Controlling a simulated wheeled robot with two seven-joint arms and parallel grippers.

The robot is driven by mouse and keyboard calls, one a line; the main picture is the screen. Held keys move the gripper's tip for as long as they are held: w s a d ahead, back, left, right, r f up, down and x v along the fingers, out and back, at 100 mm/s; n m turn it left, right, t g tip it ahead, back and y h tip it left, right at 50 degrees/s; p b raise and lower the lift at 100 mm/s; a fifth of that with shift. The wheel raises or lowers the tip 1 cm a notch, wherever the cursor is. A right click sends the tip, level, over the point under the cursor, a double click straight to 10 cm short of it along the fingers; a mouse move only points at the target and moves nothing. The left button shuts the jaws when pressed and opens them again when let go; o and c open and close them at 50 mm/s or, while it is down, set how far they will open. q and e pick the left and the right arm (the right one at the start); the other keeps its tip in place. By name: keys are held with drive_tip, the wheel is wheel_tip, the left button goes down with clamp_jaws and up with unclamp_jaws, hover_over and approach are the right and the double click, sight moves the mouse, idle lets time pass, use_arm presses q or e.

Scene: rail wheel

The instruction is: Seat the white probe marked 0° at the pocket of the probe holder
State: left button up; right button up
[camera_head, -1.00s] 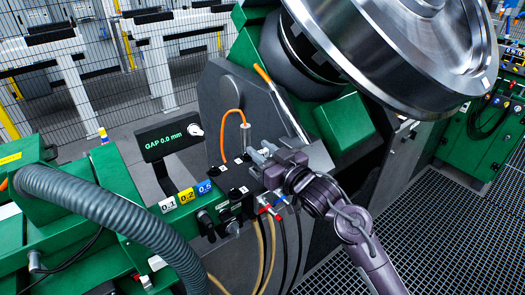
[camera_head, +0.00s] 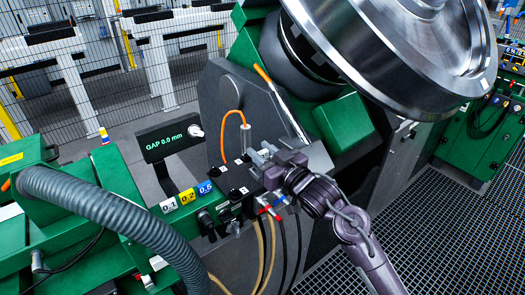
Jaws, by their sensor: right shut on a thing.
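A pale grey-white cylindrical probe (camera_head: 246,136) stands about upright, with an orange cable (camera_head: 225,122) looping from its top down to the left. Its 0° mark cannot be read. My right gripper (camera_head: 261,154) is shut on the probe's lower part, reaching in from the right. Black blocks with small white labels (camera_head: 238,193) sit on the green bench just below and left of the gripper. I cannot tell which part is the holder's pocket, or whether the probe's lower end touches it; the fingers hide that area. My left gripper is not in view.
A large steel wheel (camera_head: 415,50) overhangs at upper right. A display reading GAP 0.0 mm (camera_head: 172,140) stands left of the probe. Gauge tags 0.1, 0.2 and 0.5 (camera_head: 187,196) line the green bench. A thick grey hose (camera_head: 110,208) and hanging cables lie nearby.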

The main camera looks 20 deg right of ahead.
drive_tip(key=shift+f+b, duration=0.7)
drive_tip(key=shift+f, duration=0.45)
drive_tip(key=o, duration=1.2)
drive_tip(key=shift+c, duration=0.2)
drive_tip(key=b+v, duration=0.2)
drive_tip(key=v, duration=0.5)
drive_tip(key=shift+s, duration=0.35)
drive_tip(key=shift+s+d, duration=0.1)
drive_tip(key=shift+d, duration=0.05)
